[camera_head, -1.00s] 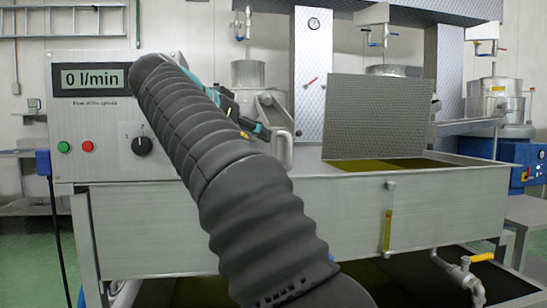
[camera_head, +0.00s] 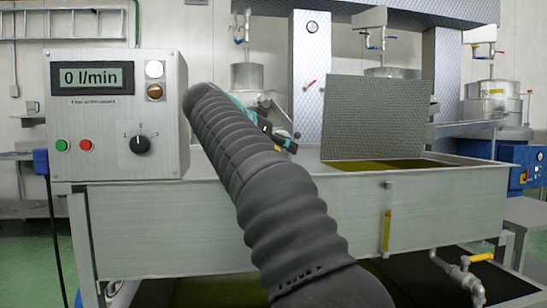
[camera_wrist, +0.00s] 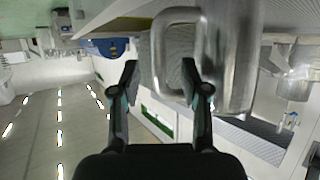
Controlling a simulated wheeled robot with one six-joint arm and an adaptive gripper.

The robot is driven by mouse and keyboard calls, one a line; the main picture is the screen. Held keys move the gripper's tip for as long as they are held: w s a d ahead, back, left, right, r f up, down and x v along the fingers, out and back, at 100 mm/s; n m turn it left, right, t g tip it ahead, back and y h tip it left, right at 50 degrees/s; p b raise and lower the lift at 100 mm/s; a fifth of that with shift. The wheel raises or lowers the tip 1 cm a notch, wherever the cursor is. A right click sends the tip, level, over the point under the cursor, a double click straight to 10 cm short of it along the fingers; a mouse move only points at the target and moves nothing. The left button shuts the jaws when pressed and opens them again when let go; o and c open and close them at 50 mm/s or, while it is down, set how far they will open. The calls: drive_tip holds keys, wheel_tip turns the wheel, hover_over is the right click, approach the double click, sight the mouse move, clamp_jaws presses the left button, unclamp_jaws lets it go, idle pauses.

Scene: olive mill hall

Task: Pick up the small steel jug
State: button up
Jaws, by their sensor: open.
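The small steel jug (camera_wrist: 232,60) fills the upper right of the wrist view, large and close. Its looped handle (camera_wrist: 157,50) points left, into the space between the two fingertips. My gripper (camera_wrist: 160,78) is open, with one finger left of the handle. The other finger overlaps the handle's loop near the jug's body. I see no clear grip on the handle, and cannot tell whether the fingers touch it. In the head view my gripper (camera_head: 278,132) shows only partly behind my dark arm, and the jug is hidden there.
A steel tank (camera_head: 420,208) with a raised perforated lid (camera_head: 376,118) spans the middle. A control box (camera_head: 117,115) reading 0 l/min stands at left. A blue machine (camera_head: 528,165) is at right. A yellow-handled valve (camera_head: 480,257) sits low at right.

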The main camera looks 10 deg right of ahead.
drive_tip(key=shift+x, duration=1.5)
clamp_jaws()
drive_tip(key=shift+r, duration=0.2)
drive_tip(key=shift+r+p, duration=0.7)
drive_tip(key=shift+r, duration=1.15)
drive_tip(key=s+d+r, duration=0.4)
drive_tip(key=d+r, duration=0.3)
drive_tip(key=d, duration=0.3)
drive_tip(key=shift+s+d, duration=0.3)
drive_tip(key=shift+d, duration=0.05)
